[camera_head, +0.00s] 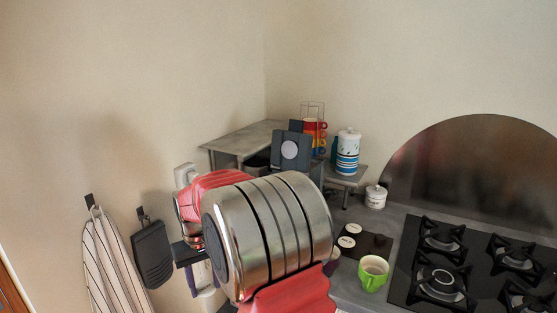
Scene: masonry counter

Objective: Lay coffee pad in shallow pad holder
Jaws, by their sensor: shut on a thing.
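Two pale round discs, which look like coffee pads, lie on a dark flat tray (366,249) on the counter. One disc (346,242) is nearer and the other (354,228) lies just behind it. Darker round shapes are beside them on the tray; I cannot tell whether one is the shallow pad holder. My red and silver arm fills the lower middle and covers part of the counter. I cannot make out my gripper's fingertips, nor anything between them.
A green cup (373,273) stands in front of the tray. A black gas hob (470,268) is at right. A small white pot (376,197) and a striped canister (347,152) stand behind. A dark panel with a pale disc (290,150) is near the grey shelf (245,139).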

